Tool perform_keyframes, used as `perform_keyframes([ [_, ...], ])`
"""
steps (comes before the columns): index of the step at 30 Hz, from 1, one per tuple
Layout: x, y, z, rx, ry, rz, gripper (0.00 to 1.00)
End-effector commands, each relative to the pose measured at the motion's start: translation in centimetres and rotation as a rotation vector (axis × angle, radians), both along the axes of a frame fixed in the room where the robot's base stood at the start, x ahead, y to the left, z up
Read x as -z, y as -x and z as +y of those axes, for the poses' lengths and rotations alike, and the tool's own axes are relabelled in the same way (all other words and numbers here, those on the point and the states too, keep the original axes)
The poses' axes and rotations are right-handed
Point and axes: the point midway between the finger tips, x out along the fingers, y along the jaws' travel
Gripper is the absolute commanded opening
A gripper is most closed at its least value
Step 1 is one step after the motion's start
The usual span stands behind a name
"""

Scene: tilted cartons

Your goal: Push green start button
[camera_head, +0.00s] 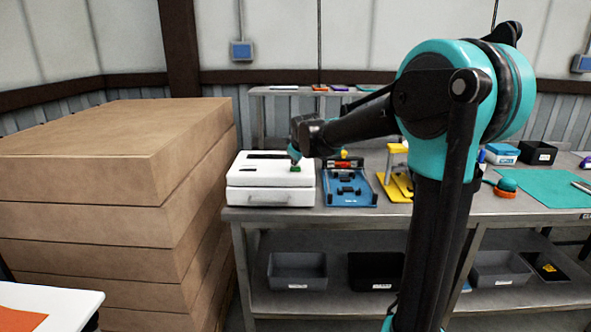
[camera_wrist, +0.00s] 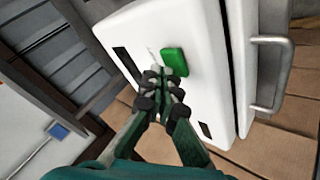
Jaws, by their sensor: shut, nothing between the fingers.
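The green start button (camera_head: 295,169) is on the top face of a white box-shaped machine (camera_head: 262,182) at the left end of the workbench. In the wrist view the green button (camera_wrist: 174,61) shows as a rounded green block on the white machine top (camera_wrist: 150,18). My gripper (camera_head: 294,160) points down right over the button. In the wrist view my gripper (camera_wrist: 160,82) is shut and empty, its dark fingertips at the button's near edge. I cannot tell whether the tips touch it.
Stacked cartons (camera_head: 95,150) stand close to the left of the machine. A blue fixture (camera_head: 350,190) and a yellow stand (camera_head: 396,175) are to its right on the workbench (camera_head: 300,216). Bins (camera_head: 297,271) sit on the shelf below. The machine has a front handle (camera_wrist: 276,75).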

Motion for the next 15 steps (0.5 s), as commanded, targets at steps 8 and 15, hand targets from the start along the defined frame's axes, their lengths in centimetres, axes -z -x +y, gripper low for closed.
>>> perform_keyframes([
  [8, 0.25, 0.01, 0.00, 0.000, 0.000, 0.000, 0.00],
  [15, 0.51, 0.01, 0.00, 0.000, 0.000, 0.000, 0.00],
])
